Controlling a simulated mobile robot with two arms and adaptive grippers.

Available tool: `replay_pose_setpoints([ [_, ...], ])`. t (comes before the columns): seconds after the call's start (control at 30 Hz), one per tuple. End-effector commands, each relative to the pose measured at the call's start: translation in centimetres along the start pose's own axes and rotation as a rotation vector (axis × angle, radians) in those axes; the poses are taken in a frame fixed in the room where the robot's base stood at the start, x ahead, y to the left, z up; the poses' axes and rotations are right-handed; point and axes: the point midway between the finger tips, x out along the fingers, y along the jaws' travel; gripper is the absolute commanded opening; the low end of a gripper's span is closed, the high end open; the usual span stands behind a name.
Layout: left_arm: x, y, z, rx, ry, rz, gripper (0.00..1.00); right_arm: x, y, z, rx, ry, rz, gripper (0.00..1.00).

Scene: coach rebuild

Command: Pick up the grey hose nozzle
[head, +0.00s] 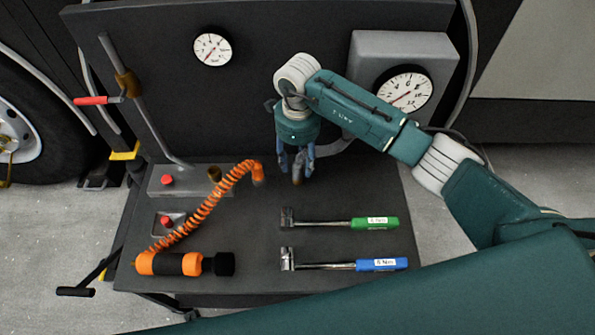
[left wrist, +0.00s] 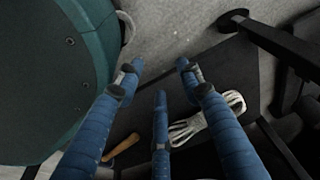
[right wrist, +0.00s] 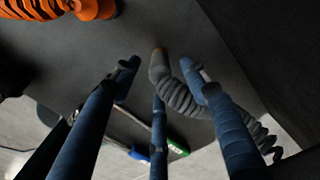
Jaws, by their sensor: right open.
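The grey hose nozzle (right wrist: 159,68) is the end of a grey coiled hose and has a brass-coloured tip. In the right wrist view it lies ahead of my right gripper (right wrist: 158,80), between the spread fingertips and nearer the right one. In the head view my right gripper (head: 296,170) points down at the back of the dark bench, its fingers around the nozzle, whose brown tip (head: 297,181) shows below. The fingers hide part of the nozzle; contact is not clear. My right gripper is open. My left gripper (left wrist: 160,80) is open and empty in the left wrist view.
An orange coiled hose (head: 205,207) stands to the left on the bench (head: 255,285), near an orange-black cylinder (head: 180,264). Green-handled (head: 372,223) and blue-handled (head: 378,265) wrenches lie in front. A gauge box (head: 375,55) stands behind my right arm. White rope (left wrist: 208,120) lies below my left gripper.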

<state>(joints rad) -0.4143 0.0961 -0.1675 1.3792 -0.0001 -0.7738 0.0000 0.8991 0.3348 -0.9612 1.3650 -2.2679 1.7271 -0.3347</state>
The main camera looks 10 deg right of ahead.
Motion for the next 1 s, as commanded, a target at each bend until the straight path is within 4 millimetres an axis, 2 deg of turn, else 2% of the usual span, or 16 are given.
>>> replay_pose_setpoints([
  [0.3,-0.8,-0.1,-1.1,-0.001,0.007,-0.002,0.37,4.5,-0.1,0.3,0.001,-0.001,0.003,0.45],
  [0.6,-1.1,-0.2,-1.5,-0.002,0.012,-0.002,0.37,5.0,-0.1,0.3,0.000,-0.002,0.001,0.45],
  [0.67,-1.1,-0.2,-1.4,-0.002,0.011,-0.002,0.37,5.0,-0.1,0.3,0.000,-0.002,0.001,0.35],
  [0.83,-1.1,-0.2,-1.3,-0.002,0.009,-0.002,0.37,5.0,-0.1,0.3,0.000,-0.002,0.001,0.01],
  [1.0,-1.1,-0.2,-1.2,-0.003,0.006,-0.002,0.37,4.9,-0.2,0.3,0.000,-0.003,0.001,0.00],
])
